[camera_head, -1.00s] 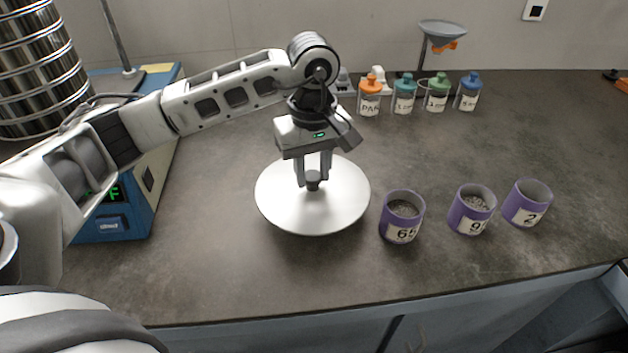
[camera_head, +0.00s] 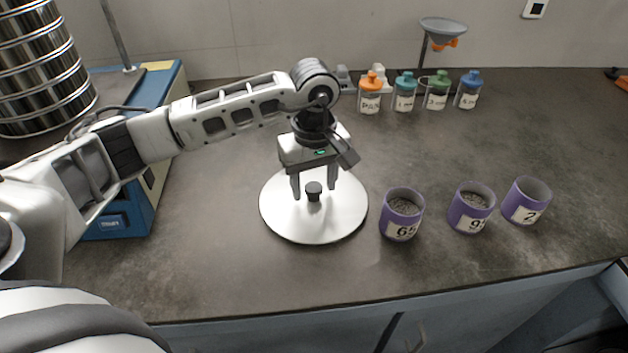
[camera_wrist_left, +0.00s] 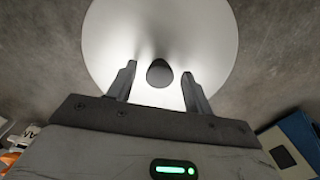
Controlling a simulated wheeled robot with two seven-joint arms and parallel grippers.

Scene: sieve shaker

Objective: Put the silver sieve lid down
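The silver sieve lid (camera_head: 314,222) is a round shiny disc with a black knob in its middle. It lies flat on the dark bench, left of the purple cups. My left gripper (camera_head: 314,194) is just above it, with its two fingers spread on either side of the knob and apart from it. In the left wrist view, the lid (camera_wrist_left: 160,40) shows with the knob between the open fingers of my left gripper (camera_wrist_left: 158,82). My right gripper is not in view.
Three purple cups (camera_head: 402,215) with grey grains in at least two stand close to the lid's right. Several bottles with coloured caps (camera_head: 404,92) stand at the back below a funnel (camera_head: 443,30). The sieve stack (camera_head: 40,70) and blue shaker base (camera_head: 120,224) are on the left.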

